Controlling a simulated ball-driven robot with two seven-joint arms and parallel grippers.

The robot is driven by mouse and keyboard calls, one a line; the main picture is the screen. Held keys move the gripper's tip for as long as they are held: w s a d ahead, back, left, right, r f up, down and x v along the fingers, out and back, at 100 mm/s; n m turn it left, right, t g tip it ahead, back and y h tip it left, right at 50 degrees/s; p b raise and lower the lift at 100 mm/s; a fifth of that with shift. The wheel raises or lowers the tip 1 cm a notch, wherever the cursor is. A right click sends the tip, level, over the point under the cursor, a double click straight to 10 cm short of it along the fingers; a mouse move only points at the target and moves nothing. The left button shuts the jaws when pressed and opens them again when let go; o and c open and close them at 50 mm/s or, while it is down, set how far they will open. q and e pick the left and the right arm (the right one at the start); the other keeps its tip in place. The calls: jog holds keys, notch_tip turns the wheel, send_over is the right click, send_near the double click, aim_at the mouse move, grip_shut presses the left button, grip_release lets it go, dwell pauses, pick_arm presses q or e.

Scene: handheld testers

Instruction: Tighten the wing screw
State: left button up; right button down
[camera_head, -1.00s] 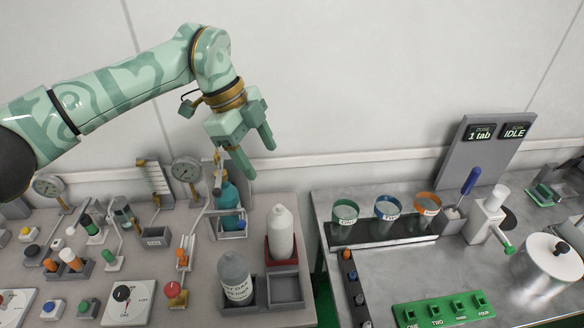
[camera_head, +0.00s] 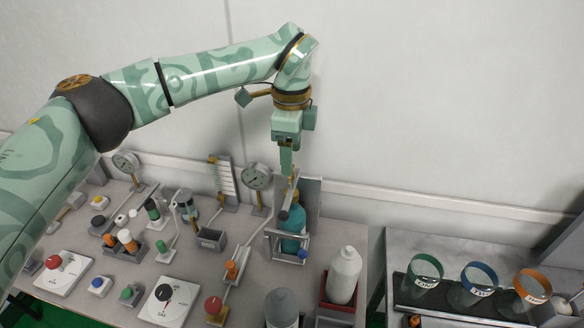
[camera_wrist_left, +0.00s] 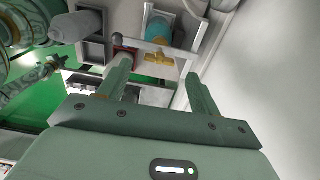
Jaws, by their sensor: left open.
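A small brass wing screw (camera_head: 292,184) sits at the top of a grey bracket, above a teal bottle (camera_head: 293,230). In the left wrist view the brass wing screw (camera_wrist_left: 158,57) lies between and just beyond my fingertips, by a pale bar. The bottle also shows there (camera_wrist_left: 160,24). My left gripper (camera_head: 287,172) points down right over the screw, its fingers overlapping in the head view. In the wrist view the left gripper (camera_wrist_left: 157,70) is open, with fingers apart and nothing held. I cannot tell whether a finger touches the screw. My right gripper is not seen.
A round gauge (camera_head: 256,177) stands close left of the bracket. Knobs and switches fill the bench's left. A gap separates the second bench with several coloured-rim cups (camera_head: 425,270).

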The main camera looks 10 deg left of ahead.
aim_at(291, 180)
pick_arm(q)
notch_tip(291, 180, down, 4)
jog(key=shift+f, duration=0.1)
jog(key=c, duration=1)
